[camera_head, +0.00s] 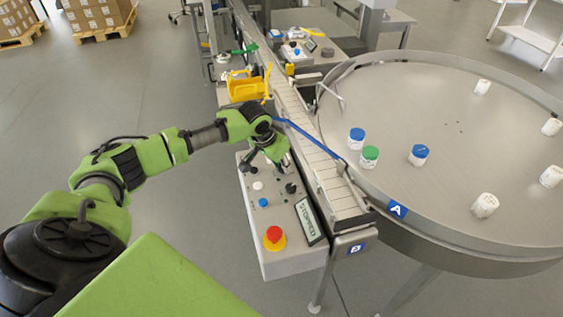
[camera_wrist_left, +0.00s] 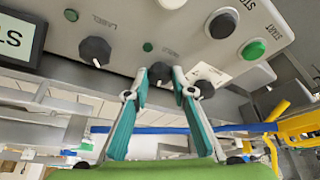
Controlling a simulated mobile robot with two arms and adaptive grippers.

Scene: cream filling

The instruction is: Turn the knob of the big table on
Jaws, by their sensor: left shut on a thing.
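The big table is the large round steel table (camera_head: 420,105) at the right in the head view. A grey control box (camera_head: 290,262) stands left of it, beside the conveyor, with knobs and buttons on top. My left gripper (camera_head: 272,155) reaches down to the far part of this box. In the left wrist view my left gripper (camera_wrist_left: 160,76) is shut on a dark middle knob (camera_wrist_left: 159,70), one fingertip on each side. That knob's label is too blurred to read. Another dark knob, marked LABEL (camera_wrist_left: 95,51), is to its left. My right gripper is not in view.
The box display (camera_head: 309,219) reads STOPPED, near a red emergency button (camera_head: 274,236). The wrist view shows a green START button (camera_wrist_left: 253,50) and a dark STOP button (camera_wrist_left: 222,25). A blue rail (camera_head: 308,137) crosses the conveyor (camera_head: 318,165).

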